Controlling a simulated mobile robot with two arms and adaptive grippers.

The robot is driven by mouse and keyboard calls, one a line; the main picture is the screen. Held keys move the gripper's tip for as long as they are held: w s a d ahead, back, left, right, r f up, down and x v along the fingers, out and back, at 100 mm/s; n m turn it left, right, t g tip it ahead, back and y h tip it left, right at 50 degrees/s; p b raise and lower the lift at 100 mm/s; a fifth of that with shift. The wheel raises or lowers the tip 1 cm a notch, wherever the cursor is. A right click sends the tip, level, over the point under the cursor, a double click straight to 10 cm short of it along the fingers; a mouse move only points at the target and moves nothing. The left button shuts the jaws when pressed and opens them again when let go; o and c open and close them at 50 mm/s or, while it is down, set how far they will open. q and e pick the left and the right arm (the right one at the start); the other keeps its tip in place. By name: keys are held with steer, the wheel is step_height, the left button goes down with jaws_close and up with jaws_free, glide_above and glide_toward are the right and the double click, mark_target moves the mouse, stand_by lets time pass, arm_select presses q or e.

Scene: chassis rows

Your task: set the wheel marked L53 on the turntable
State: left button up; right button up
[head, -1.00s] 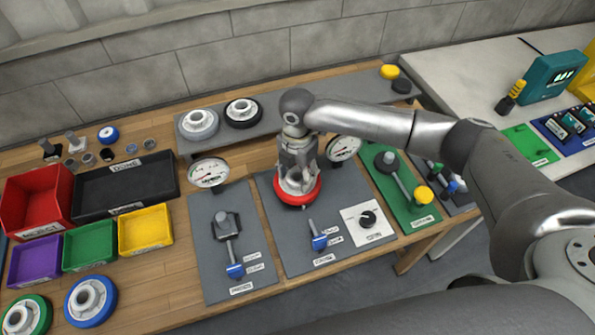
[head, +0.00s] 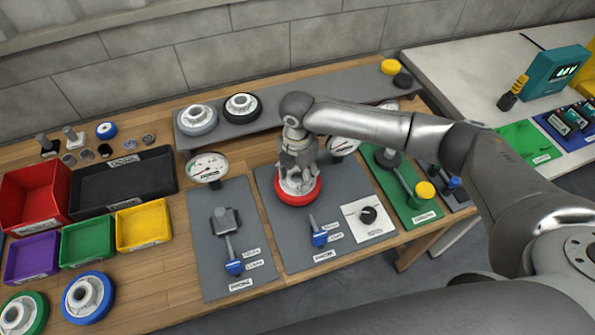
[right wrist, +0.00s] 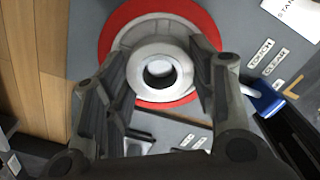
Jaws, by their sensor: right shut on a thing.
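A red-rimmed wheel with a pale hub (head: 298,196) is at the back of the middle grey panel (head: 285,245). It also shows in the right wrist view (right wrist: 112,48). My right gripper (head: 298,172) points down over it and is shut on its hub, with the fingers on both sides in the wrist view (right wrist: 160,85). I cannot tell whether the wheel touches the panel. I read no L53 mark on any wheel, and I cannot pick out a turntable; the wheel and gripper may hide one. My left gripper is out of view.
Grey (head: 198,120) and black (head: 242,107) wheels stand on the rear shelf; blue (head: 89,298) and green (head: 24,314) wheels lie at front left. Bins, including a red one (head: 35,193), fill the left. Dial gauges (head: 207,167) and blue-handled levers (head: 319,236) stand near the gripper.

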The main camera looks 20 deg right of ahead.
steer(key=shift+f, duration=0.1)
steer(key=o, duration=1.4)
step_height(320, 180, up, 12)
steer(key=shift+s+f, duration=0.1)
